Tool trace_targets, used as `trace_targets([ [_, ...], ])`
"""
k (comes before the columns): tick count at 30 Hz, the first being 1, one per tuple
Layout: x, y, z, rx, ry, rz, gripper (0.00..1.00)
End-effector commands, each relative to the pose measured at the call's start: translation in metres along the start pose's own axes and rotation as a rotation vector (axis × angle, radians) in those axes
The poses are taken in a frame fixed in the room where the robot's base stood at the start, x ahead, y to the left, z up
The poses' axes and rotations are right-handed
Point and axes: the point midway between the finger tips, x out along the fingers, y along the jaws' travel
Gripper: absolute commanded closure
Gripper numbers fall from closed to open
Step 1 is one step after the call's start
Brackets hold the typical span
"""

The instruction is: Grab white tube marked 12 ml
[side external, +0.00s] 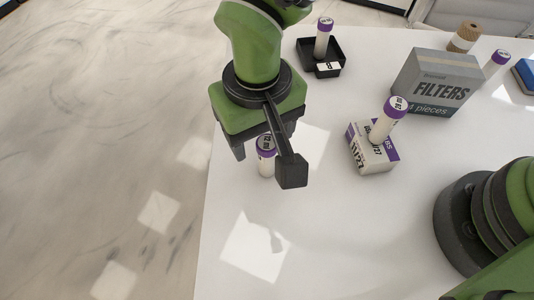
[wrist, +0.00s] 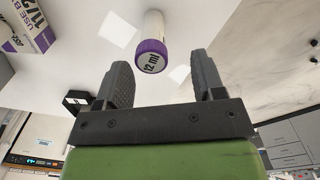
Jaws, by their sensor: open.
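The white tube marked 12 ml (wrist: 154,40) has a purple cap and shows in the wrist view just beyond and between my fingertips. In the side view this tube (side external: 266,169) stands on the white table near its left edge, partly covered by my gripper. My gripper (wrist: 163,75) is open, with one finger to either side of the tube's line and nothing held. In the side view my gripper (side external: 262,150) is above and around the tube's top; whether it touches cannot be told.
Another purple-capped tube (side external: 384,127) stands at a small white and purple box (side external: 374,160). One more tube (side external: 323,42) is in a black tray (side external: 303,52). A grey FILTERS box (side external: 438,80), a further tube (side external: 495,63) and a brown roll (side external: 465,38) stand at the back right. The front table is clear.

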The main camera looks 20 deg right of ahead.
Motion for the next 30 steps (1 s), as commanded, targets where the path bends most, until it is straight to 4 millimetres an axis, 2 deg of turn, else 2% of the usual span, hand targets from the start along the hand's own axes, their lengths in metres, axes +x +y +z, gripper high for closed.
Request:
trace_targets([
  [9,0.044,0.008,0.006,0.000,-0.002,0.002,0.37],
  [18,0.050,0.007,0.005,0.000,0.000,-0.001,0.37],
  [19,0.050,0.007,0.005,0.000,0.000,-0.001,0.40],
  [24,0.050,0.007,0.005,0.000,0.000,-0.001,0.79],
  [26,0.050,0.007,0.005,0.000,0.000,0.000,0.90],
  [30,0.050,0.007,0.005,0.000,0.000,0.000,0.91],
])
